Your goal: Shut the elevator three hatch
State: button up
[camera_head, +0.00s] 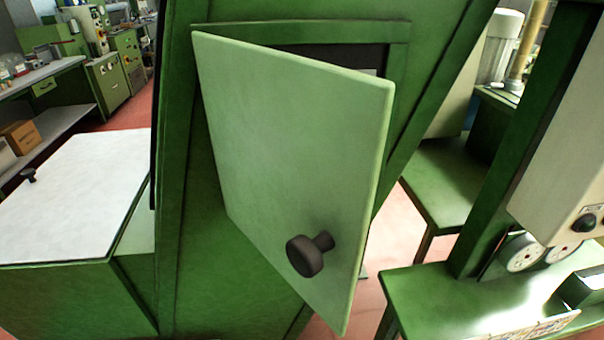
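The hatch (285,150) is a light green flat door on a dark green machine housing (185,260). It stands open, swung out toward me, with its left edge close to the housing and its right edge out in front. A dark round knob (307,257) sticks out from its lower right part. Part of the dark opening (345,56) shows above the hatch; the rest is hidden behind it. My gripper is not in view. No label shows which elevator this is.
A white-topped green box (75,200) stands at left. At right are a green bench (440,290) and a machine with wheels (525,250). A workbench with a cardboard box (20,136) is at back left. Some red floor (400,225) shows between the machines.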

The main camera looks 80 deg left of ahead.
aim_at(298, 142)
jog(key=u, duration=2.85)
